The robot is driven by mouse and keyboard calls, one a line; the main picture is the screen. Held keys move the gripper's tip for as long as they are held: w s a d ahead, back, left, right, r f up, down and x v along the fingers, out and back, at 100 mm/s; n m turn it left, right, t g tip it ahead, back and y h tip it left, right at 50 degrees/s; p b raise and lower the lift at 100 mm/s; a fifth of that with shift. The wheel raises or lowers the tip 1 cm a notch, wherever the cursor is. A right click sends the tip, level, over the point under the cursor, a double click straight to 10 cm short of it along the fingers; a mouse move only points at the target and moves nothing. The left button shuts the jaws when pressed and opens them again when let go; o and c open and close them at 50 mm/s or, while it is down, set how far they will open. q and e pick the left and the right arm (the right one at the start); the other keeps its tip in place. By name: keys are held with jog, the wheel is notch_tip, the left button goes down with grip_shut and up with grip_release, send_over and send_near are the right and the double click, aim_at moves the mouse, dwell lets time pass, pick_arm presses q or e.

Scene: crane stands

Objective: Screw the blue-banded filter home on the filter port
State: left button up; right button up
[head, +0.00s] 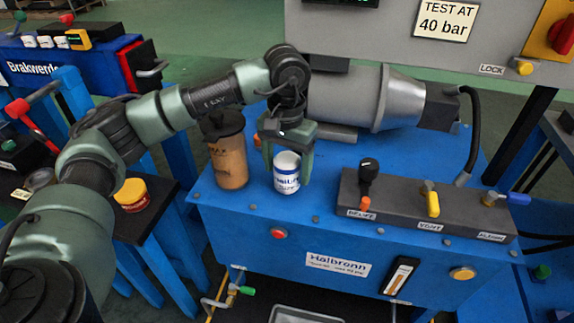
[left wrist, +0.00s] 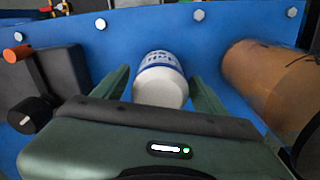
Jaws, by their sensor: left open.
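The blue-banded filter (head: 287,172) is a white canister with blue bands and lettering, standing upright on the blue stand near its front edge. It also shows in the left wrist view (left wrist: 160,82), between the fingers. My left gripper (head: 288,170) points down over the filter, with one finger on each side of it. The fingers are open, and in the left wrist view (left wrist: 160,92) a gap shows beside the filter. The filter port is hidden under the filter, if it is there; I cannot tell whether the filter is seated. My right gripper is not in view.
A brown cylinder with a black top (head: 229,155) stands close left of the filter. A dark valve block (head: 400,208) with levers is to the right. A grey motor (head: 350,98) lies behind. A yellow-lidded jar (head: 131,195) sits on the dark side table.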

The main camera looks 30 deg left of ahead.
pick_arm(q)
jog(key=n, duration=0.6)
jog(key=shift+n+p, duration=0.35)
jog(key=shift+n, duration=0.05)
jog(key=n, duration=0.3)
jog(key=shift+n+p, duration=0.35)
jog(key=shift+n, duration=0.65)
jog(key=n+p, duration=0.1)
jog(key=n, duration=0.3)
jog(key=n+p, duration=0.1)
jog(key=n, duration=0.4)
jog(key=shift+r, duration=0.1)
jog(key=shift+n, duration=0.7)
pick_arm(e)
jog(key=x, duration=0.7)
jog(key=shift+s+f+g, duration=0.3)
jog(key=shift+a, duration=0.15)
